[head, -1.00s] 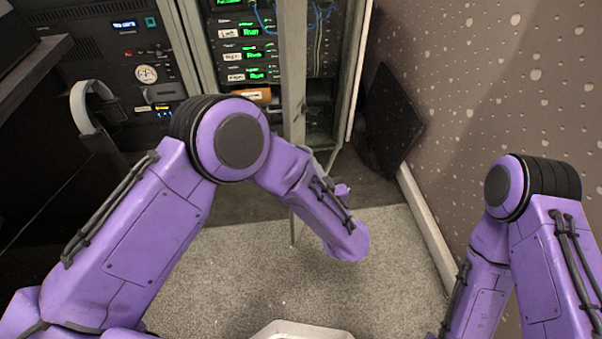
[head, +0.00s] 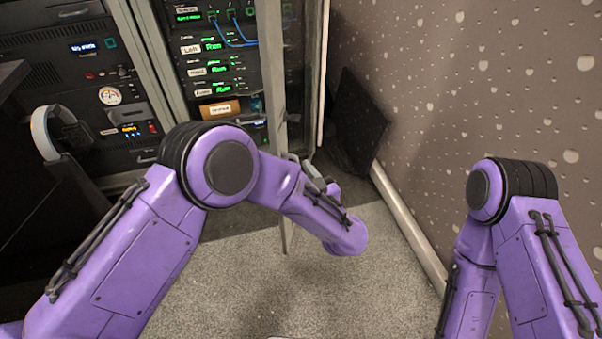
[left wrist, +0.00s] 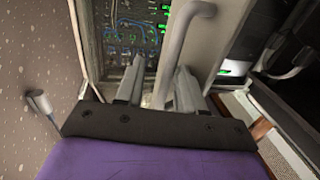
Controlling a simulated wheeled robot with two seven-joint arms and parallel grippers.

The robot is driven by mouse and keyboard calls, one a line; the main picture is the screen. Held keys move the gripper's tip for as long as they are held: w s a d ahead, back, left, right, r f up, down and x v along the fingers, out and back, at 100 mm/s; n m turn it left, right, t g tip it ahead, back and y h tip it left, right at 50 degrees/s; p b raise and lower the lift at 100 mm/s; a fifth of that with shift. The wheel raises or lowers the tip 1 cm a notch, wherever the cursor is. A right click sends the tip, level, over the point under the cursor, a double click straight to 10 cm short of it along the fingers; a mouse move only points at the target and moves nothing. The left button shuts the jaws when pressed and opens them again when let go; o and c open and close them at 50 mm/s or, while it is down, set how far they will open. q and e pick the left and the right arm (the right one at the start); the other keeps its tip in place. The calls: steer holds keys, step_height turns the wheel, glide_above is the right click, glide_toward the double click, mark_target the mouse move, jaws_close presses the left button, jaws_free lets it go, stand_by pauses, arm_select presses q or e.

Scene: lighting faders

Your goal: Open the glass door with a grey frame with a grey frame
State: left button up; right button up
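The glass door's grey frame (head: 272,80) shows in the head view as an upright bar in front of the equipment rack, its foot out over the carpet. The door seems to stand ajar. In the left wrist view its grey curved handle (left wrist: 178,38) runs down between the fingers of my left gripper (left wrist: 160,70). The fingers are apart, one on each side of the handle; whether both press on it is unclear. In the head view my left forearm hides most of that gripper. My right gripper is out of view; only its arm shows at the right.
The rack (head: 212,68) has green-lit units and blue cables. A dark panel (head: 355,120) leans by the speckled wall (head: 470,90) at the right. A headset (head: 48,132) hangs at the left. Carpet (head: 230,280) in front is clear.

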arm_select(q)
steer(key=b+v, duration=0.2)
steer(key=v, duration=0.8)
steer(key=shift+s, duration=0.3)
steer(key=shift+d, duration=0.1)
